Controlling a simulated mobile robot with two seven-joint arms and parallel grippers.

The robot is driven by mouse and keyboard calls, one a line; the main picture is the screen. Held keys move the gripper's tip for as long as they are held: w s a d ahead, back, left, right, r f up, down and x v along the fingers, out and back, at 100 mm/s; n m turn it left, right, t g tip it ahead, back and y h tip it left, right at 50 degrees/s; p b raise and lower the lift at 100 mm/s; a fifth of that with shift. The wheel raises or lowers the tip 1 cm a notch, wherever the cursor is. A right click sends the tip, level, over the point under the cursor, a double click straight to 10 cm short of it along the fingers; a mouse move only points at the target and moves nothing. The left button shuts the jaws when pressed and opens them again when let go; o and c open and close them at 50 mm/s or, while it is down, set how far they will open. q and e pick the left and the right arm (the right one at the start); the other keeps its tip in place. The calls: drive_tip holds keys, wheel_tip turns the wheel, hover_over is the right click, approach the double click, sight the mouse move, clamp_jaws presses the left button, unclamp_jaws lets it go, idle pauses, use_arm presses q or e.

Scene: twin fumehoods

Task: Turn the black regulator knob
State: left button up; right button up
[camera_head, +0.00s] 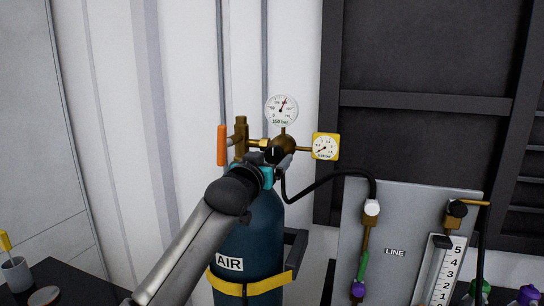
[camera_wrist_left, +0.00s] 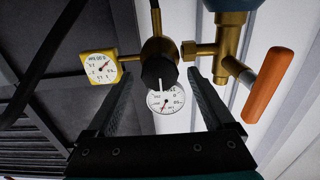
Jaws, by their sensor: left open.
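The black regulator knob (camera_head: 273,153) sits on the front of the brass regulator (camera_head: 284,142) on top of the dark blue AIR cylinder (camera_head: 250,245). My left gripper (camera_head: 276,164) is right at the knob in the head view, its fingers partly hidden by my own wrist. In the left wrist view, the picture is upside down and the knob (camera_wrist_left: 159,72) shows a white pointer line. It lies between the two open fingertips of my left gripper (camera_wrist_left: 160,76), with a gap on each side. I cannot tell how far the fingers reach along its depth. My right gripper is not in view.
A round white gauge (camera_head: 281,109) stands above the regulator and a yellow square gauge (camera_head: 326,147) to its right. An orange valve handle (camera_head: 222,145) is on the left. A black hose (camera_head: 325,184) runs to the grey LINE panel (camera_head: 398,225). A yellow strap (camera_head: 255,286) rings the cylinder.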

use_arm(q)
drive_tip(key=shift+w+d, duration=0.25)
drive_tip(key=shift+w, duration=0.4)
drive_tip(key=c, duration=1.4)
